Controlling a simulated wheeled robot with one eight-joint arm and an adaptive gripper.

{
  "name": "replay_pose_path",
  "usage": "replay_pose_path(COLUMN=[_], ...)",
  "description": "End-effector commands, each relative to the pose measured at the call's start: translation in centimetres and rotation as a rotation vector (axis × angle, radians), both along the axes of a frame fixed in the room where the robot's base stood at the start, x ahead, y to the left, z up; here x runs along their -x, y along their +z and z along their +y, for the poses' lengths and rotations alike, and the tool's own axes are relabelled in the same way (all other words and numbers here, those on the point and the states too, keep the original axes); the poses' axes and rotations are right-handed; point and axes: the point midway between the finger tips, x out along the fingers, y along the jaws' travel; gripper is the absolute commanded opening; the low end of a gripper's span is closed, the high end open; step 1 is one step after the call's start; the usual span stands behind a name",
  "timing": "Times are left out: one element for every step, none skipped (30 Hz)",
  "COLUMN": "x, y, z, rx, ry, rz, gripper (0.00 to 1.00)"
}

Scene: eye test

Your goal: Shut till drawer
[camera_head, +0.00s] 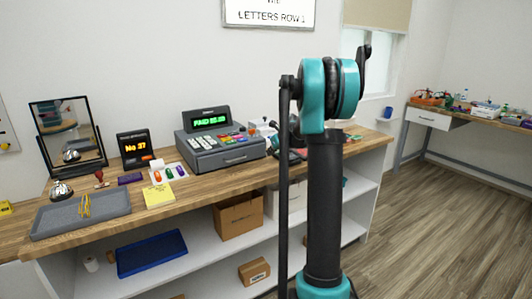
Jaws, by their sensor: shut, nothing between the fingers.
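The grey till (199,158) stands on the wooden counter, left of my arm, with a lit green display and coloured keys. Its drawer (238,158) is at the front under the keys, with a small handle. The drawer front looks about flush with the body; a small gap cannot be ruled out from here. My teal and black arm stands upright at the right of the till and covers part of the counter. I cannot make out my gripper. A dark shape beside the till, partly behind my arm, is unclear.
The wooden counter (205,195) holds a grey tray (60,220), a mirror, a bell, a number display (135,148) and yellow notes (158,196). Shelves below hold a cardboard box (239,216) and a blue tray (150,253). Open floor (440,230) lies to the right, before another table.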

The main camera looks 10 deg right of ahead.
Motion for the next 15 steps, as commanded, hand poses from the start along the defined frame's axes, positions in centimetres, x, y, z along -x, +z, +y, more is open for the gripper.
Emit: replay_pose_path(x=[0.9, 1.3, 1.9, 2.3, 2.7, 3.3, 3.7, 4.1, 4.6, 4.9, 5.2, 5.6, 5.8, 6.0, 6.3], y=[0.8, 1.2, 1.8, 2.2, 2.7, 3.2, 3.6, 4.0, 4.5, 4.9, 5.2, 5.6, 5.9, 6.1, 6.3], z=[-0.4, -0.5, -0.7, -0.8, -0.9, -1.1, -1.2, -1.4, -1.5, -1.6, -1.7, -1.8, -1.9, -2.0, -2.1], rx=[0.0, 0.0, 0.0, 0.001, 0.001, 0.001, 0.0, 0.0, 0.0, 0.0, 0.001, 0.001, 0.001, 0.001, 0.001], ry=[-0.003, -0.003, -0.003, -0.001, -0.001, -0.001, -0.002, -0.002, -0.002, -0.002, -0.001, -0.001, -0.001, -0.001, -0.001], rz=[0.0, 0.001, 0.001, 0.002, 0.002, 0.002, 0.002, 0.002, 0.003, 0.003, 0.003, 0.003, 0.003, 0.003, 0.003], gripper=[0.0, 0.0, 0.0, 0.0, 0.0, 0.0, 0.0, 0.0, 0.0, 0.0, 0.0, 0.0, 0.0, 0.0, 0.0])
